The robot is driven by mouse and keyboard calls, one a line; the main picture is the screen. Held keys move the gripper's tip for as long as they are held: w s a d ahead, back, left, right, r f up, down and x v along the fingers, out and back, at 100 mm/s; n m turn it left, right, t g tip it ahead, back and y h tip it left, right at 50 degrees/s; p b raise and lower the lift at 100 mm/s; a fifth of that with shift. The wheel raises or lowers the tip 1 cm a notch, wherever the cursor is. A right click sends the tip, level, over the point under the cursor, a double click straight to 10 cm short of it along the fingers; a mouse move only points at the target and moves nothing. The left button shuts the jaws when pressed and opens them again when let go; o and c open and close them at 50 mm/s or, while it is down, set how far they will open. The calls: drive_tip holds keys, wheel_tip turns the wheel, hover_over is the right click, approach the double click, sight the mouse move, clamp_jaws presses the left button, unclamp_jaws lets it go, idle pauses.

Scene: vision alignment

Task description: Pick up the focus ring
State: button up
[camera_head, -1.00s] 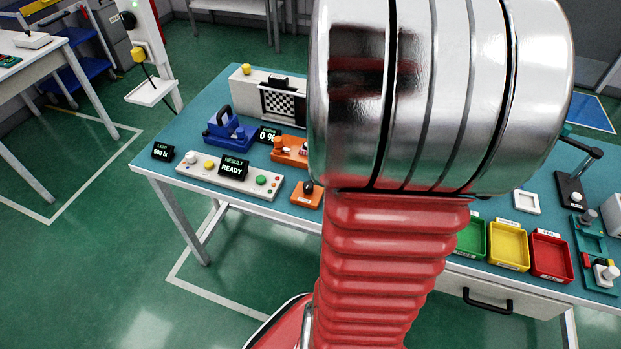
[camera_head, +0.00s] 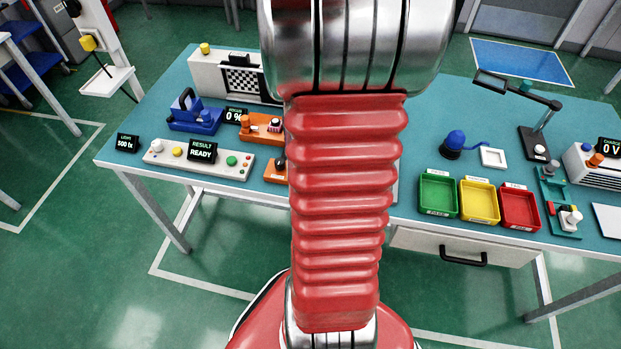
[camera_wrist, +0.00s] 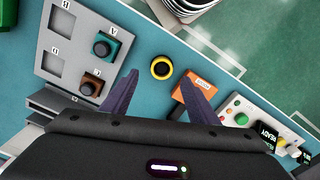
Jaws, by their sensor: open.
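A small round ring, yellow around a black centre (camera_wrist: 161,67), lies on the teal tabletop in the wrist view. It looks like the focus ring. My gripper (camera_wrist: 161,78) is open, its two dark fingers spread above the table. The ring appears between and slightly past the fingertips, with nothing held. In the head view my arm hides the ring and my gripper.
In the wrist view, an orange block (camera_wrist: 203,84) is close to the right finger. A grey lettered panel (camera_wrist: 61,85) with green and brown knobbed blocks lies left. In the head view, green (camera_head: 438,212), yellow (camera_head: 480,218) and red (camera_head: 519,224) trays stand right of my arm.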

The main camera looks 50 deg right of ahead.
drive_tip(key=shift+f, duration=0.1)
drive_tip(key=shift+a+f, duration=0.15)
drive_tip(key=shift+f, duration=1.15)
drive_tip(key=shift+a+f, duration=0.1)
drive_tip(key=shift+f, duration=1.2)
drive_tip(key=shift+c, duration=0.5)
drive_tip(key=c, duration=1)
drive_tip(key=shift+r, duration=0.1)
wheel_tip(320, 180, up, 10)
drive_tip(key=shift+f, duration=0.1)
